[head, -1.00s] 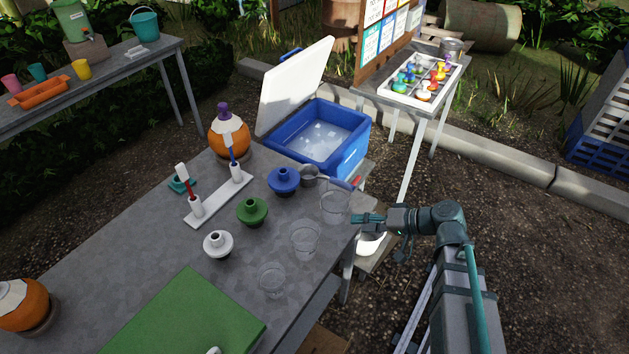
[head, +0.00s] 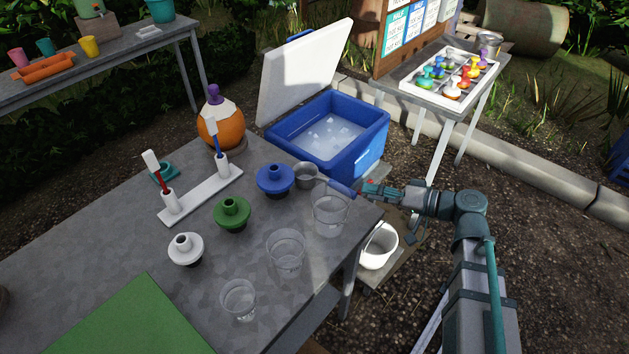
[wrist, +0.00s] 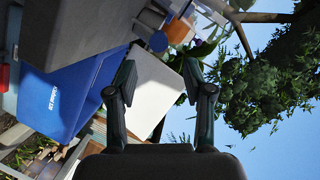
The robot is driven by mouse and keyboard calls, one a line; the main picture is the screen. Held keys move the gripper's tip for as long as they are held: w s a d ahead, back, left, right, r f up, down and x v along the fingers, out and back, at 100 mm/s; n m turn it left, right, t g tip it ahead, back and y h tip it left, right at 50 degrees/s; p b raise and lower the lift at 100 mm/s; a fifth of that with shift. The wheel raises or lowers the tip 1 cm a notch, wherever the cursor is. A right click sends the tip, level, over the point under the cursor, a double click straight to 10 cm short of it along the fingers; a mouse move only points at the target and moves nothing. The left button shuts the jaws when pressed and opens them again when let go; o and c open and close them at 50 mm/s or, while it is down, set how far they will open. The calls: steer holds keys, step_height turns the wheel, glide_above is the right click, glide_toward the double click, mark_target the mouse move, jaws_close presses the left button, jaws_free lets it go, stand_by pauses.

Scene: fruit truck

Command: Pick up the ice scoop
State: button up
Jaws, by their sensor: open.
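The ice scoop (head: 306,176) lies at the table's far right corner in the head view, with a metal cup and a blue handle (head: 341,188) pointing right past the edge. My gripper (head: 367,189) is just right of the handle's end, with a small gap or overlap that I cannot tell. In the wrist view my gripper (wrist: 159,75) has its two fingers wide apart with nothing between them. A small blue rounded piece beyond the fingers may be the handle's end, but I cannot be sure.
A clear cup (head: 330,216) stands close in front of the handle. A blue bottle top (head: 274,181) sits left of the scoop. The open blue cooler (head: 352,157) with ice is behind it. A white bucket (head: 379,247) stands below the table's right edge.

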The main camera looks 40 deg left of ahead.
steer(key=shift+p+x, duration=0.9)
steer(key=shift+x, duration=3.8)
steer(key=shift+s+d+f, duration=0.1)
jaws_close()
